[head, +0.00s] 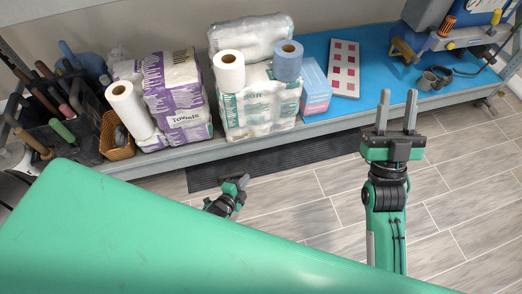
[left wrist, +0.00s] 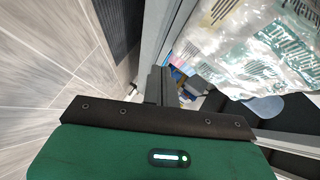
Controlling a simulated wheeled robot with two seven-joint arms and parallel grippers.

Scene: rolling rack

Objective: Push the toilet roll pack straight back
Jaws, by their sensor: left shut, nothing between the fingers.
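The toilet roll pack (head: 262,112) is a clear-wrapped white block with green print, standing on the shelf near its front edge. A white roll (head: 229,70) and a blue roll (head: 287,60) are at its top. It also shows wrapped in shiny plastic at the upper right of the left wrist view (left wrist: 262,45). My left gripper (head: 243,181) is in front of and below the shelf edge, apart from the pack. Its fingers (left wrist: 158,86) are together and empty. My right gripper (head: 396,107) points up near the shelf's front edge, fingers apart and empty.
The purple towel pack (head: 176,95) stands left of the toilet roll pack; a pink and blue box (head: 314,88) stands close on its right. Another white pack (head: 250,36) is behind. A grey rail edges the blue shelf (head: 375,72). My green body part covers the lower left.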

